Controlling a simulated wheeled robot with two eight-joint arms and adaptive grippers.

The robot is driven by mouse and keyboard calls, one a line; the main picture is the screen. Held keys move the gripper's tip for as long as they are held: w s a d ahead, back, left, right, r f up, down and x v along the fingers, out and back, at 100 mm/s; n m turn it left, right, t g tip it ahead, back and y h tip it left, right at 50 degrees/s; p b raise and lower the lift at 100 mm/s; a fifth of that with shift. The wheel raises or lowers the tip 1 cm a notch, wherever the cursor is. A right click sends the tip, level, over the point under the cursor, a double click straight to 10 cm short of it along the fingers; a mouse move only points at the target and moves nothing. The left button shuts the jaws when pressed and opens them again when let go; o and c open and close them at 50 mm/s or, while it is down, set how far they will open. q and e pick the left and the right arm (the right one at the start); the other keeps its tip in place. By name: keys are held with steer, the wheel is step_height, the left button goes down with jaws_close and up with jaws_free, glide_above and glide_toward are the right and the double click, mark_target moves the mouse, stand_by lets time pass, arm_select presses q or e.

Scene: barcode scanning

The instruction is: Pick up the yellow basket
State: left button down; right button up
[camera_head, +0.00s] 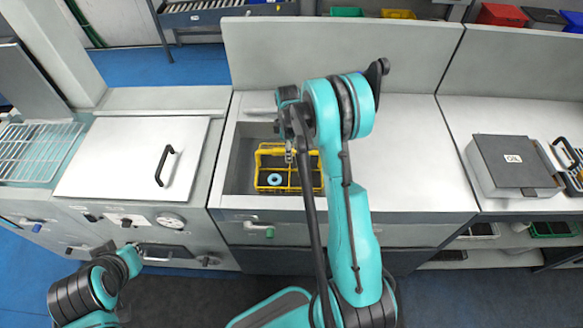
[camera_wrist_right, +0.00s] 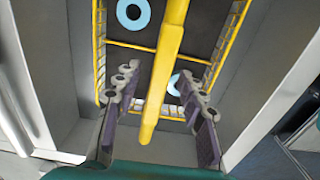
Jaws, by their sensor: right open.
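The yellow basket (camera_head: 272,162) sits in a recessed basin in the middle of the worktop, partly hidden behind my right arm. It is divided, and a light-blue ring (camera_head: 275,180) lies in it. In the right wrist view the basket's yellow handle bar (camera_wrist_right: 166,70) runs between the fingers of my right gripper (camera_wrist_right: 155,80), which is open with a finger on each side of the bar. The gripper also shows in the head view (camera_head: 290,150), pointing down over the basket. My left arm shows at lower left, but its gripper does not.
The grey basin (camera_head: 240,165) has walls close around the basket. A lidded panel with a black handle (camera_head: 165,165) is to its left. A grey box (camera_head: 515,165) stands on the right counter. The worktop (camera_head: 415,150) right of my arm is clear.

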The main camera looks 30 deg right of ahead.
steer(key=shift+f+b, duration=0.2)
steer(key=shift+b, duration=0.1)
stand_by(0.4)
jaws_close()
